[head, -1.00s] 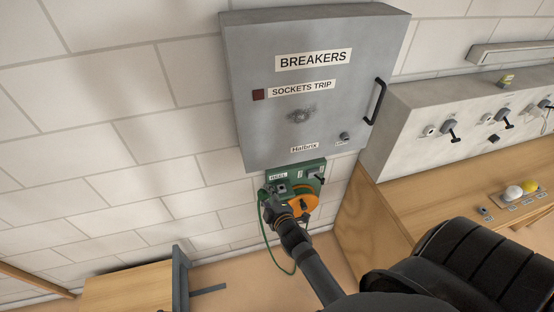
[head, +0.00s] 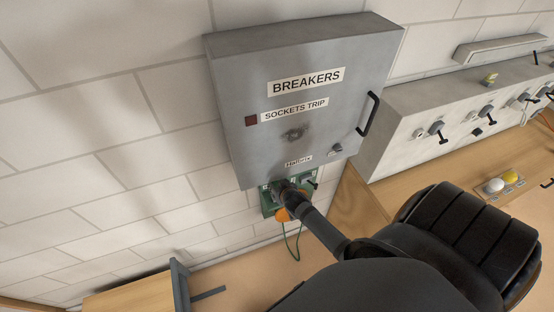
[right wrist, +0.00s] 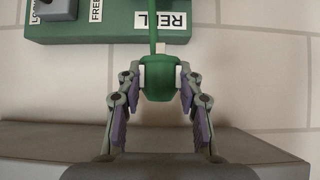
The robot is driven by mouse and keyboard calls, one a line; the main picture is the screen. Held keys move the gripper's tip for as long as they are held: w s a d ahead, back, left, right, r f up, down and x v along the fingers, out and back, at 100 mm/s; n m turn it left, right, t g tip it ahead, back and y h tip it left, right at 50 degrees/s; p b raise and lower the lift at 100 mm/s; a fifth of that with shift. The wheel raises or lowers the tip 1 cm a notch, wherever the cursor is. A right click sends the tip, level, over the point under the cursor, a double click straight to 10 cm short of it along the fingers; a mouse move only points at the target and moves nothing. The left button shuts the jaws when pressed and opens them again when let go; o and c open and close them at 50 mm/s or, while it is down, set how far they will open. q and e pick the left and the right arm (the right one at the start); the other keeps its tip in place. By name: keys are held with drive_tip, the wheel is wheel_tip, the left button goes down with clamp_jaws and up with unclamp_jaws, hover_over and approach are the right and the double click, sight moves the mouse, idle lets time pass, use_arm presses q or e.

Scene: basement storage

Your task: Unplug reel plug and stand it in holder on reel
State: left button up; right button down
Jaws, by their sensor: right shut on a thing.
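My right gripper (right wrist: 160,80) is shut on a green plug (right wrist: 160,84), its fingers on both sides of the plug. A green cable (right wrist: 153,25) runs from the plug across the green reel panel (right wrist: 110,25), by its REEL label. In the right wrist view the plug shows beyond the panel's edge, against the wall. In the head view my right gripper (head: 281,189) is just under the breaker cabinet and covers much of the green panel (head: 267,206). The holder is not clearly visible. My left gripper is not in view.
The grey breaker cabinet (head: 290,135) is close above the reel panel; its grey face (right wrist: 40,150) also crosses the wrist view. The block wall (head: 100,160) is clear at left.

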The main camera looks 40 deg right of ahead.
drive_tip(key=shift+w+r, duration=0.1)
wheel_tip(320, 180, down, 5)
drive_tip(key=b, duration=0.3)
drive_tip(key=shift+r, duration=0.2)
drive_tip(key=shift+f+b, duration=0.8)
drive_tip(key=shift+r, duration=0.1)
drive_tip(key=shift+p, duration=0.4)
idle(0.4)
drive_tip(key=shift+f+b, duration=1.2)
drive_tip(key=shift+f, duration=0.35)
drive_tip(key=c, duration=0.8)
unclamp_jaws()
drive_tip(key=shift+r, duration=0.1)
